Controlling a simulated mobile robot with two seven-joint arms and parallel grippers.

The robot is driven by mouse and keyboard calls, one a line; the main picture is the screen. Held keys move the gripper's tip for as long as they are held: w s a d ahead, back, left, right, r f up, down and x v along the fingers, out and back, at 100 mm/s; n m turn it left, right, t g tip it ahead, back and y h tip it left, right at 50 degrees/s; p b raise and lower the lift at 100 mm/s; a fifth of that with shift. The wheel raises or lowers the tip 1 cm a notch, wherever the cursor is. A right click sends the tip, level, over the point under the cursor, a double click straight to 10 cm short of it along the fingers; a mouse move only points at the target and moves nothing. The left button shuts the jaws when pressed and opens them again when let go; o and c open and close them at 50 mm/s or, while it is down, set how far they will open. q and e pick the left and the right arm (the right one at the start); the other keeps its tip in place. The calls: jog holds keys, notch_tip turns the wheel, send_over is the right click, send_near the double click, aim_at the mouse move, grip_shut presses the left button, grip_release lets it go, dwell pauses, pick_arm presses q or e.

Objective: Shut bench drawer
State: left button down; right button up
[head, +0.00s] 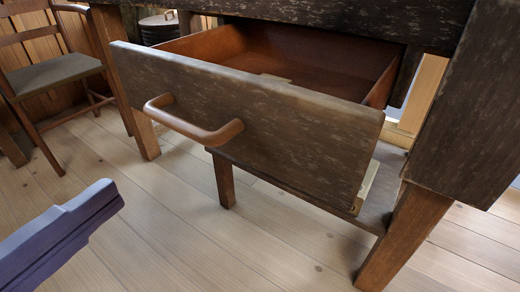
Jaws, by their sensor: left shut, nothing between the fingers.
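The bench drawer (245,112) stands pulled out from the dark weathered bench (350,22). Its front panel faces me and its reddish inside shows over the top edge. A brown bar handle (192,122) is fixed across the front panel. My left gripper (112,192) comes in at the lower left, dark purple-blue and shut, with nothing held. It is apart from the drawer, to the lower left of the handle. My right gripper is not in view.
A wooden chair (52,72) with a grey seat stands at the upper left. A dark round container (158,28) is behind the drawer. Bench legs (405,235) stand at the right and left. The pale plank floor (190,225) in front is clear.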

pick_arm(q)
jog(key=s+d+f+m+h+b, duration=0.1)
jog(key=s+d+f+m+h, duration=0.1)
jog(key=s+d+m+h, duration=0.15)
jog(key=b, duration=0.2)
send_near(270, 134)
jog(key=shift+m+g, duration=0.3)
jog(key=shift+m, duration=0.05)
jog(key=x, duration=0.5)
jog(key=shift+w+d+r, duration=0.1)
jog(key=shift+w+r, duration=0.05)
jog(key=shift+w, duration=0.15)
jog(key=shift+w+d, duration=0.4)
jog(key=shift+w, duration=0.1)
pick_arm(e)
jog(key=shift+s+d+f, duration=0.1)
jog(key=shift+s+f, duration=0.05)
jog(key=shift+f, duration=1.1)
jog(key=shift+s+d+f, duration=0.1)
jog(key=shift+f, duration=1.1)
pick_arm(q)
jog(key=shift+w, duration=0.1)
